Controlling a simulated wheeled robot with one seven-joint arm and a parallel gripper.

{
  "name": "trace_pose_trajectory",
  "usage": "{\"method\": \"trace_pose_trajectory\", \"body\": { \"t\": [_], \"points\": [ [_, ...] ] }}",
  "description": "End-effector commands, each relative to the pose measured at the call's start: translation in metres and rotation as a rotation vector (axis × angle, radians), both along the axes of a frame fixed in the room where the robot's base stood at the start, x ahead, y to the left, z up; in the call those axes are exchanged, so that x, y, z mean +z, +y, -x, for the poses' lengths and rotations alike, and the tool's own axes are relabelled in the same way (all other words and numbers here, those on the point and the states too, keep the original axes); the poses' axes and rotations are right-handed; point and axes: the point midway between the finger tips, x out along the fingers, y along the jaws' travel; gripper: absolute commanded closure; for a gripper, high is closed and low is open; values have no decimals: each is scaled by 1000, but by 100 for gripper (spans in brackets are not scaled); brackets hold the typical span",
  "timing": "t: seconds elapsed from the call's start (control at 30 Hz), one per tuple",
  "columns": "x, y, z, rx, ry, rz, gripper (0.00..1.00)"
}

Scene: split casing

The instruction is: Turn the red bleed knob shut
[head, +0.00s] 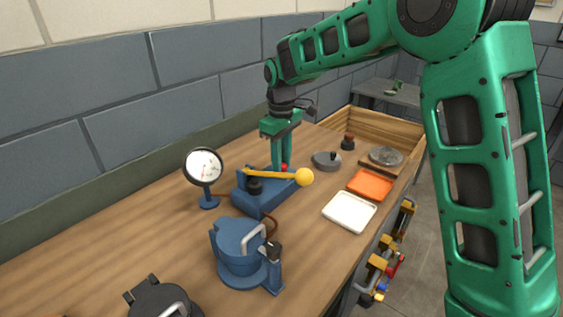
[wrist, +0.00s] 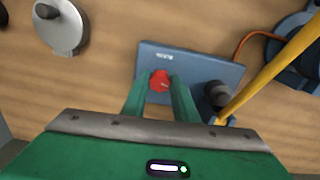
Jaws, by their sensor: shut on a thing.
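The red bleed knob (wrist: 160,81) sits on the blue pump base (wrist: 200,68) and shows between my fingertips in the wrist view. In the head view only a bit of the red knob (head: 284,167) shows beside my fingers. My gripper (head: 281,163) points down over the base and is shut on the knob; it also shows in the wrist view (wrist: 160,90). A yellow lever with a ball end (head: 304,177) runs across the base, close in front of my fingers in the head view. The knob's turn angle cannot be told.
A dial gauge (head: 203,165) stands left of the pump. A blue lidded pot (head: 239,245) stands nearer. A grey round part (head: 326,160), an orange tray (head: 371,184) and a white tray (head: 349,212) lie to the right. Bare wood lies at the left.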

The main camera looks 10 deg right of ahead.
Motion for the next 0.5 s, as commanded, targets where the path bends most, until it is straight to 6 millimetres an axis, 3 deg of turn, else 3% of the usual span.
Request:
{"method": "trace_pose_trajectory", "body": {
  "t": [0.5],
  "points": [
    [2, 0, -3, -494, -10, -5, 96]
  ]
}}
